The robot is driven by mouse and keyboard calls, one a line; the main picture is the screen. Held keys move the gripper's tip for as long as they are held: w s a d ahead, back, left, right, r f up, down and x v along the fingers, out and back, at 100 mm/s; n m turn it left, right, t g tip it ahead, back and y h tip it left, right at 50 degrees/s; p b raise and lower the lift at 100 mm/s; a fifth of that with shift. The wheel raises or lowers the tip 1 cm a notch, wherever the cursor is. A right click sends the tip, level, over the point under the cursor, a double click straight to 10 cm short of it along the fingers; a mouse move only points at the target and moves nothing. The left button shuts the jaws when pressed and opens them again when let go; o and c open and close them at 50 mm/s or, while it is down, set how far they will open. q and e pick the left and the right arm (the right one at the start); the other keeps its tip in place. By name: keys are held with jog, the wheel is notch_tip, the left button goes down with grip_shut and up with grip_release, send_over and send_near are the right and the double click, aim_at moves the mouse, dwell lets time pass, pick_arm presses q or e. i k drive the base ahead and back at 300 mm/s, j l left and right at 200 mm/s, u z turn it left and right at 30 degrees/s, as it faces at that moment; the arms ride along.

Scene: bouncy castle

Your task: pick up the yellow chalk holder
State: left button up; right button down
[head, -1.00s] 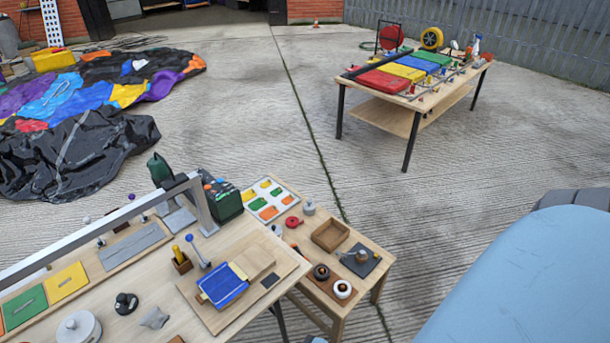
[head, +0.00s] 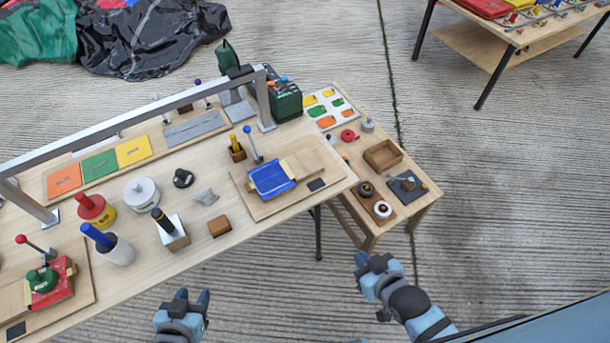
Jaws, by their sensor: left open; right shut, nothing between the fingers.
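A yellow upright stick, which looks like the yellow chalk holder (head: 234,141), stands in a small brown wooden block (head: 238,155) toward the back of the long wooden table (head: 240,218). My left gripper (head: 193,296) is open and empty, low in the picture in front of the table's front edge, well apart from the yellow holder. My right gripper (head: 370,260) is shut and empty, in front of the small side table, also well apart from it.
A blue-topped press board (head: 270,180) with a blue-knobbed lever (head: 253,145) stands right beside the yellow holder. A metal rail (head: 140,115) spans the table's back. A black-handled tool (head: 162,220), brown block (head: 219,226) and white pot (head: 141,194) stand nearer the front.

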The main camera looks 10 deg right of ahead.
aim_at(233, 137)
jog(key=i+l, duration=0.55)
jog(key=i, duration=0.3)
jog(key=u, duration=0.05)
